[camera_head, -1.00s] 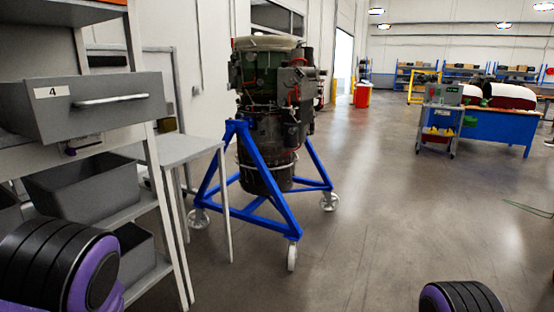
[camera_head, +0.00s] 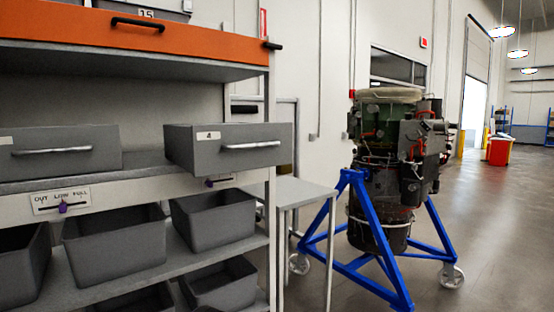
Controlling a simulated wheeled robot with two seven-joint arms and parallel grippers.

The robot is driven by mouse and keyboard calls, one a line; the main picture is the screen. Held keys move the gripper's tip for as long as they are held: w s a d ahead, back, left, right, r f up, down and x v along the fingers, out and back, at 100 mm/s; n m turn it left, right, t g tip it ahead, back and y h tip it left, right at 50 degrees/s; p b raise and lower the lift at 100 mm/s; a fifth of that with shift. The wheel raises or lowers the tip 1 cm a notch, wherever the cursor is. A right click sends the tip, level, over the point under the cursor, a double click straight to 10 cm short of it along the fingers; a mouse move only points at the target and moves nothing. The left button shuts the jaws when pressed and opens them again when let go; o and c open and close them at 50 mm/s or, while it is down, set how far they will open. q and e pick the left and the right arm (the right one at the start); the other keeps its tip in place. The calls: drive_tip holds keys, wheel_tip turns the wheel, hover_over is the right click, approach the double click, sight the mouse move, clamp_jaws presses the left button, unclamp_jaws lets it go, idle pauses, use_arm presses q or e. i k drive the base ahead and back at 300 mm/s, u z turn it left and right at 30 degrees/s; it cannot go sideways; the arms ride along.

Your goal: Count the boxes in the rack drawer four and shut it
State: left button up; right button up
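Drawer four (camera_head: 206,153), grey with a small number label and a silver bar handle (camera_head: 250,145), is at the right end of the rack's drawer row. It juts out further than the grey drawer (camera_head: 60,152) to its left, so it stands open. Its inside is hidden from this angle, and no boxes in it can be seen. Neither of my grippers is in view.
Below are a level slider (camera_head: 62,205) marked OUT, LOW, FULL and several grey bins (camera_head: 215,218). An orange drawer (camera_head: 140,35) is above. A small grey table (camera_head: 290,190) and a turbine on a blue stand (camera_head: 368,235) are right of the rack. Floor is free further right.

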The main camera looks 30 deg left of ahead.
sight(207, 149)
drive_tip(key=u, duration=0.4)
drive_tip(key=k, duration=0.45)
drive_tip(key=u, duration=1.4)
drive_tip(key=i, duration=1.25)
drive_tip(key=z, duration=0.65)
drive_tip(key=i, duration=0.7)
drive_tip(key=z, duration=0.55)
